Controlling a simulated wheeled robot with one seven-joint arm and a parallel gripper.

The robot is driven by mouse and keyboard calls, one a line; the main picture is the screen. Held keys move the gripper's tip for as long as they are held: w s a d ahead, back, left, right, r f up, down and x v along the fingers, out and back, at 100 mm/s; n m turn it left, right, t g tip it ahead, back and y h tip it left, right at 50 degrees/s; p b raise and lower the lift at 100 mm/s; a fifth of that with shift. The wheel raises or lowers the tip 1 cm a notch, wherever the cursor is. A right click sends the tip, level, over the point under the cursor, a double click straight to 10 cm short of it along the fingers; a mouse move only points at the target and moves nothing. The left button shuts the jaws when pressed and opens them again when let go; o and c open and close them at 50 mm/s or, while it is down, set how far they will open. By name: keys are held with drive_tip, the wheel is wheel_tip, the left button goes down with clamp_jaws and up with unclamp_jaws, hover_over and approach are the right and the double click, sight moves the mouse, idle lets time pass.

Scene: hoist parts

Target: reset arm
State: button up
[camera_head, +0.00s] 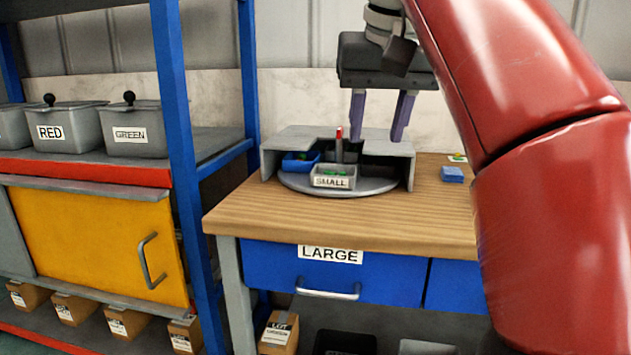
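My gripper (382,118) is at the upper middle of the head view, above the grey housing on the wooden workbench. Its two purple fingers point down and stand apart, with nothing visible between them. My red arm fills the right side of the view. Below the fingers is a round grey turntable (372,187) set in the grey housing (402,153). On the turntable are a grey bin labelled SMALL (333,182) with green pieces in it, a blue bin (299,165) and a dark upright post with a red tip (339,147).
The workbench (300,219) has a closed blue drawer labelled LARGE (331,278). A small blue block (452,174) lies at the bench's right. At left, a blue-framed shelf holds lidded bins marked RED (70,132) and GREEN (135,137), above a closed yellow door (90,240) and several cartons.

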drive_tip(key=s+d+f, duration=0.3)
drive_tip(key=d+f, duration=0.3)
drive_tip(key=f, duration=0.5)
drive_tip(key=s+f, duration=0.5)
drive_tip(key=f, duration=0.7)
drive_tip(key=s+d+f+t, duration=0.1)
drive_tip(key=s+f, duration=0.5)
drive_tip(key=f, duration=0.6)
drive_tip(key=shift+s+d+f+m, duration=0.2)
drive_tip(key=shift+d+m, duration=0.1)
